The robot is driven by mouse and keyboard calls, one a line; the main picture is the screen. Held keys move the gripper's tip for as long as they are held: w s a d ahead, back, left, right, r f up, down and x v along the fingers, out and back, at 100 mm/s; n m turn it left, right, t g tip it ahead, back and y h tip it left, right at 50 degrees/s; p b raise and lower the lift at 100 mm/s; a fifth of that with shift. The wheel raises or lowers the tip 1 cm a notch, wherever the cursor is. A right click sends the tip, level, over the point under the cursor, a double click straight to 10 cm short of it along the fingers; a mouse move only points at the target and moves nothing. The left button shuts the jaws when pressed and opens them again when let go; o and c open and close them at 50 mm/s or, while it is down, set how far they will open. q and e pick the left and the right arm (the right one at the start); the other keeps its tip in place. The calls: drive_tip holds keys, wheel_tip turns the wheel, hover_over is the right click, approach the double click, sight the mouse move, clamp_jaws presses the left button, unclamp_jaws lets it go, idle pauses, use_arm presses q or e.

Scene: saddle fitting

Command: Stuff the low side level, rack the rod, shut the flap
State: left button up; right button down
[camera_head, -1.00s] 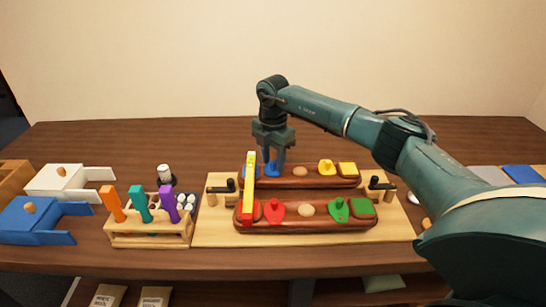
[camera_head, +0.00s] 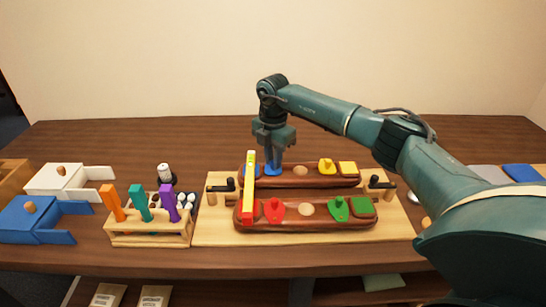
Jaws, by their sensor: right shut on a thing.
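Two dark red-brown panels (camera_head: 290,221) lie one behind the other on a pale wooden board. Each has coloured flaps with knobs: a blue flap (camera_head: 272,171) and a yellow flap (camera_head: 327,168) on the back one, a red flap (camera_head: 273,211) and a green flap (camera_head: 339,209) on the front one. My right gripper (camera_head: 274,160) points down at the back panel, shut on the blue flap's knob; its fingertips partly hide it. A yellow bar with a red near end (camera_head: 250,180) lies across both panels at their left. My left gripper is not in view.
A wooden rack (camera_head: 150,232) left of the board holds orange, teal and purple-handled tools. Behind it are a dark-and-white bottle (camera_head: 165,174) and several white balls. Blue (camera_head: 32,218) and white (camera_head: 62,181) boxes stand far left. Black-handled clamps flank the panels. The table behind is clear.

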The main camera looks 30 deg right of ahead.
drive_tip(key=n, duration=0.1)
drive_tip(key=d+n, duration=0.1)
drive_tip(key=n, duration=0.2)
drive_tip(key=shift+s+d+n, duration=0.2)
drive_tip(key=shift+s+n, duration=0.05)
drive_tip(key=shift+n, duration=0.15)
drive_tip(key=n, duration=0.2)
drive_tip(key=shift+d+n, duration=0.4)
drive_tip(key=n, duration=0.1)
drive_tip(key=d+n, duration=0.1)
drive_tip(key=n, duration=0.1)
drive_tip(key=shift+w+n, duration=0.2)
drive_tip(key=shift+n, duration=0.1)
drive_tip(key=n, duration=0.3)
drive_tip(key=d+n, duration=0.1)
drive_tip(key=shift+w+b, duration=0.4)
drive_tip(key=n, duration=0.3)
drive_tip(key=shift+w+d+n+b, duration=0.25)
drive_tip(key=shift+w+n+b, duration=0.05)
drive_tip(key=shift+w, duration=0.05)
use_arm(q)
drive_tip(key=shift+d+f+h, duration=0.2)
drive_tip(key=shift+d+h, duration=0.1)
use_arm(e)
drive_tip(key=shift+w+d+n, duration=0.1)
drive_tip(key=shift+w+n, duration=0.15)
drive_tip(key=shift+n, duration=0.75)
drive_tip(key=shift+r, duration=0.1)
